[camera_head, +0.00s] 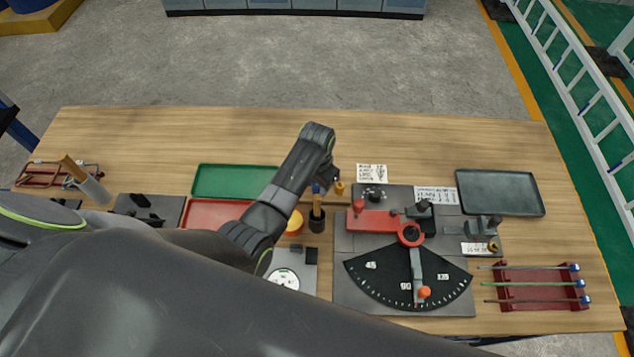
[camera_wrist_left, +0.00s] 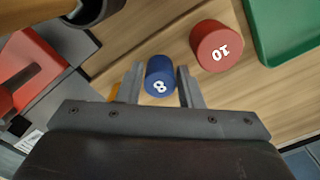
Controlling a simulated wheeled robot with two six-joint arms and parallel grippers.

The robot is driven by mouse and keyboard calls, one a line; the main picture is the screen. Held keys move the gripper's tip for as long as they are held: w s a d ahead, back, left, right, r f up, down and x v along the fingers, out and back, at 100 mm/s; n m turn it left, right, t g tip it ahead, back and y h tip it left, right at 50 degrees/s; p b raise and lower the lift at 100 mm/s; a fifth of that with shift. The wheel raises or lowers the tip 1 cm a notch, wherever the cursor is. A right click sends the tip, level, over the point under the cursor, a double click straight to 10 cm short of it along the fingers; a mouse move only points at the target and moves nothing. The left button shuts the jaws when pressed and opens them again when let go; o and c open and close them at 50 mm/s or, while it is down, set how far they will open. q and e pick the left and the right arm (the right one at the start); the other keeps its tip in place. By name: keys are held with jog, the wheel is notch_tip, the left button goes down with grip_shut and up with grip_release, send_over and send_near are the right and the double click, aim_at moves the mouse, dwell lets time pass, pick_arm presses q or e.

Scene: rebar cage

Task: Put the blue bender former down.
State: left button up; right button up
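The blue bender former (camera_wrist_left: 160,76), a short cylinder marked 8, sits between the two fingers of my left gripper (camera_wrist_left: 161,72) in the left wrist view. The fingers are closed to about its width, one on each side. Whether its base touches the wood cannot be told. In the head view my left gripper (camera_head: 328,182) is over the middle of the bench, and the former is not clearly visible there. A red former (camera_wrist_left: 217,45) marked 10 stands beside it, apart from the fingers. My right gripper is not in view.
A green tray (camera_head: 232,166) and red tray (camera_head: 190,213) lie left of the gripper. A black cup (camera_head: 317,224) with handles and a brass piece (camera_head: 339,188) are close by. The bender with its angle plate (camera_head: 385,284) is to the right. Bare wood lies behind.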

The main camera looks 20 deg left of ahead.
aim_at(316, 185)
pick_arm(q)
jog(key=o, duration=0.3)
jog(key=shift+r, duration=0.1)
jog(key=shift+r, duration=0.15)
notch_tip(316, 185, up, 9)
jog(key=shift+r+b, duration=0.1)
jog(key=shift+b, duration=1.05)
notch_tip(316, 185, up, 3)
jog(key=shift+s+f+p, duration=0.1)
jog(key=shift+f+p, duration=0.05)
jog(key=shift+p, duration=0.45)
jog(key=shift+a+f, duration=0.1)
